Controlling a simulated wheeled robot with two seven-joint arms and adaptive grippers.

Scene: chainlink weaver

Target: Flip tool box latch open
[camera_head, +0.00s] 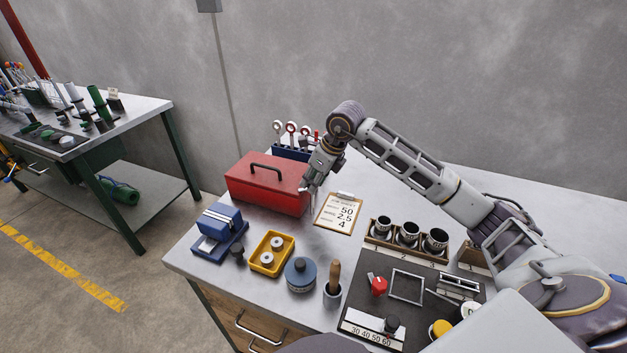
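The red tool box (262,186) stands at the back left of the workbench, its lid down, with a dark handle (266,174) on top. My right gripper (309,188) reaches in from the right and hangs at the box's right end, fingertips pointing down. It is too small to tell whether its fingers touch the box or whether they are open. The latch cannot be made out; the gripper covers part of that end. My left gripper is not in view.
A clipboard (338,213) lies just right of the box. A blue tool rack (291,153) stands behind it. In front are a blue block on a tray (219,226), a yellow tray (271,255), and a grey-blue round container (300,274). A wooden cup holder (404,243) stands farther right.

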